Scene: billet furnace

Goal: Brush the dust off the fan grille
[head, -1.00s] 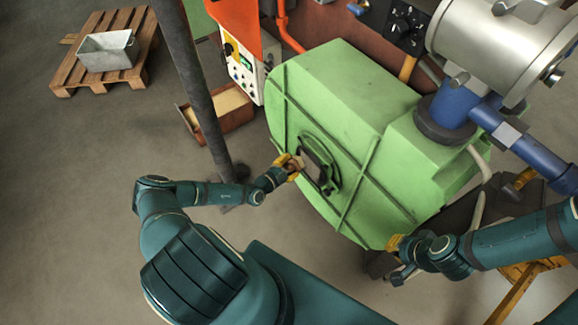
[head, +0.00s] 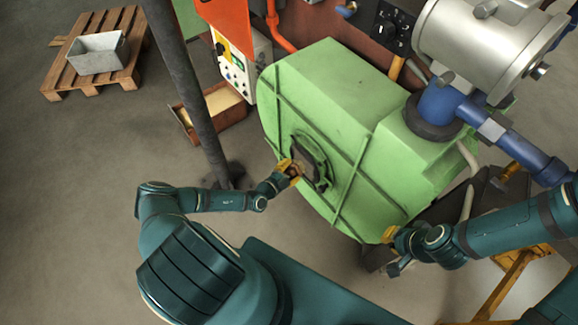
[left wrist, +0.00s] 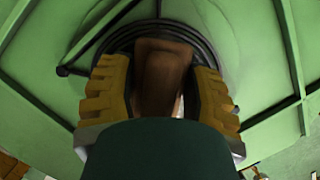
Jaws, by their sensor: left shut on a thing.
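The fan grille (head: 312,158) is a dark round fitting on the near side of the green housing. Its dark concentric rings (left wrist: 208,43) show in the left wrist view, mostly hidden behind what I hold. My left gripper (head: 289,169) has yellow fingers and is right in front of the grille. It is shut on a brown, wooden-looking brush (left wrist: 163,75), which points at the grille. I cannot tell whether the bristles touch it, and no dust can be made out. My right gripper (head: 390,236) is by the housing's lower right edge; its fingers are too small to read.
The green housing (head: 330,95) fills the middle. A dark post (head: 190,90) stands left of it, close to my left arm. A pallet (head: 122,75) with a grey bin (head: 97,54) is at the back left. Blue pipework (head: 510,145) is on the right. The left floor is clear.

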